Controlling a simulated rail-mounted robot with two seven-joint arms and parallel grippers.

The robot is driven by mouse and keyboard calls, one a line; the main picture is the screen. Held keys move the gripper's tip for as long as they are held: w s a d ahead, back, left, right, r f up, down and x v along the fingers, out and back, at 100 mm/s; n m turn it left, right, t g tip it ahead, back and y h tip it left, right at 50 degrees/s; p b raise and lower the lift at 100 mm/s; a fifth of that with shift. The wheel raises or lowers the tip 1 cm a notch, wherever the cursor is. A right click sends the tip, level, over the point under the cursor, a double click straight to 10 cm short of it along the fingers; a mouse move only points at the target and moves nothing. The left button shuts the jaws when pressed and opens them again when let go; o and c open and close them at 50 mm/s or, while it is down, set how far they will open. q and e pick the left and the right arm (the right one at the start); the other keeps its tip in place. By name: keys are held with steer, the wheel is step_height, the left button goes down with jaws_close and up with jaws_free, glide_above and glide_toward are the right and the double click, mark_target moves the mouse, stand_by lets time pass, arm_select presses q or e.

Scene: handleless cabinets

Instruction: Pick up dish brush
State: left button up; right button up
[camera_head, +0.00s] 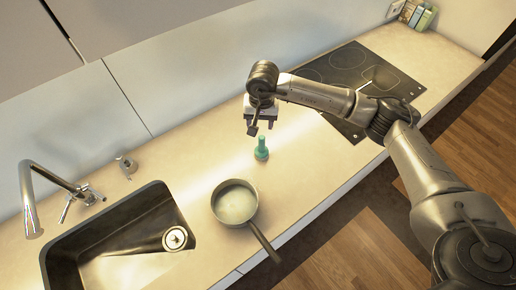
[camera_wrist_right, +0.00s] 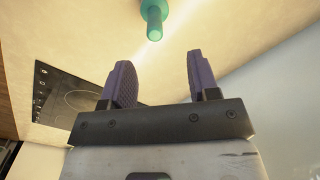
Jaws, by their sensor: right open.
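The dish brush (camera_head: 261,150) is a small teal-green thing standing upright on the pale countertop, between the saucepan and the cooktop. In the right wrist view the brush (camera_wrist_right: 154,18) shows at the top centre, beyond the fingertips and cut by the frame's edge. My right gripper (camera_head: 262,118) is above and a little behind the brush in the head view. In the wrist view its two purple-grey fingers (camera_wrist_right: 158,75) are spread apart with nothing between them. The brush is apart from the fingers. My left gripper is not in view.
A saucepan (camera_head: 236,203) stands in front of the brush, its handle pointing over the counter's front edge. A sink (camera_head: 122,245) with a faucet (camera_head: 50,180) is at left.

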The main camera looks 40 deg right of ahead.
steer(key=shift+w+d+f, duration=0.1)
steer(key=shift+d+f, duration=0.2)
steer(key=shift+d, duration=0.15)
glide_above(262, 144)
steer(key=f, duration=0.6)
steer(key=shift+w+d+f+p, duration=0.1)
steer(key=shift+w+f+p, duration=0.15)
steer(key=shift+w+p, duration=0.15)
steer(key=shift+f, duration=0.7)
step_height(262, 144, down, 4)
steer(key=shift+d+r+p, duration=0.15)
steer(key=shift+p, duration=0.35)
steer(key=shift+f, duration=0.75)
steer(key=shift+c, duration=0.5)
steer(key=c, duration=0.9)
